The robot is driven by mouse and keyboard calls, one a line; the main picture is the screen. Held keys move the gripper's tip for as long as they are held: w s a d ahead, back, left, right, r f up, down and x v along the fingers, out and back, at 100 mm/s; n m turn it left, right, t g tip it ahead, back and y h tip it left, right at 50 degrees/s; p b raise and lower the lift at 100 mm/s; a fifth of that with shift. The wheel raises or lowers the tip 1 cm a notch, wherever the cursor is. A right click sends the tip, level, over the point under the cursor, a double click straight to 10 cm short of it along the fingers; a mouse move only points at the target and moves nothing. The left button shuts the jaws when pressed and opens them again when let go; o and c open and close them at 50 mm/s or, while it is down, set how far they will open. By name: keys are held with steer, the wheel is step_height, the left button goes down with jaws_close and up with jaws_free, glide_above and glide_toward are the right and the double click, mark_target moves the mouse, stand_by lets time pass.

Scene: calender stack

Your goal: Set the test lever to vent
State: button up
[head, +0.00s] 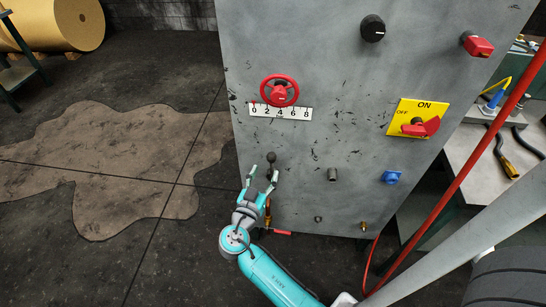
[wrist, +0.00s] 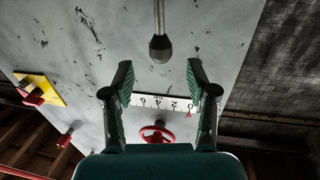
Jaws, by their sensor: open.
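A lever with a dark ball knob (head: 271,157) is on the lower left of the grey panel (head: 345,215). I take it to be the test lever; no test or vent label is legible. In the wrist view the knob (wrist: 160,48) hangs on a metal rod beyond the fingertips, roughly centred between them. My gripper (head: 264,172) is open and empty, just below and beside the knob in the head view. The gripper (wrist: 159,70) shows both fingers spread in the wrist view, with no visible contact.
A red handwheel (head: 280,90) and a 0–8 scale (head: 281,112) are above the lever. The panel also bears a yellow-plated red switch (head: 421,127), a blue knob (head: 391,177) and a black knob (head: 373,28). Open floor (head: 90,255) lies left.

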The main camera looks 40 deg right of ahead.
mark_target(270, 162)
steer(key=x, duration=0.7)
steer(key=shift+w+d, duration=0.15)
steer(key=shift+d, duration=0.2)
jaws_close()
